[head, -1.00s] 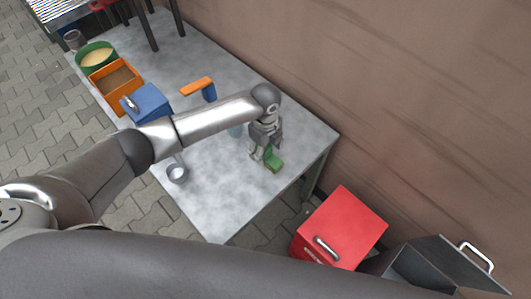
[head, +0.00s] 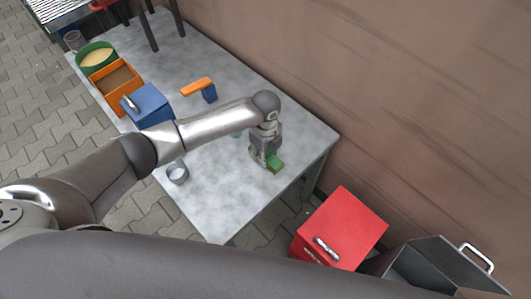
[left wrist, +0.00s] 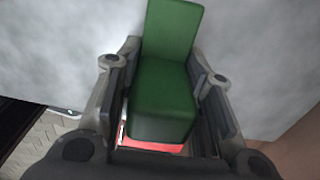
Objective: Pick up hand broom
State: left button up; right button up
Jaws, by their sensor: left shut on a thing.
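In the left wrist view the green broom (left wrist: 168,75) lies between the two fingers of my left gripper (left wrist: 163,98). Its narrower part points away from the gripper. The fingers hide part of the broom in the head view, and I cannot tell whether it touches the tabletop. My right gripper does not show.
On the grey table (head: 225,190) are a metal ring-shaped piece (head: 177,173), an orange and blue tool (head: 197,87), a blue box (head: 150,107), an orange bin (head: 116,80) and a green tub (head: 96,55). A red box (head: 343,225) stands beyond the table end, near the brown wall (head: 400,100).

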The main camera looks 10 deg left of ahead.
pick_arm(q)
jog(key=shift+r, duration=0.5)
notch_tip(320, 180, up, 2)
jog(key=shift+r, duration=0.25)
jog(key=s+a+r, duration=0.6)
jog(key=s+r, duration=0.3)
jog(key=s, duration=0.3)
jog(key=shift+s+a+r+p, duration=0.15)
jog(key=shift+s+r+p, duration=0.1)
jog(key=shift+p, duration=0.2)
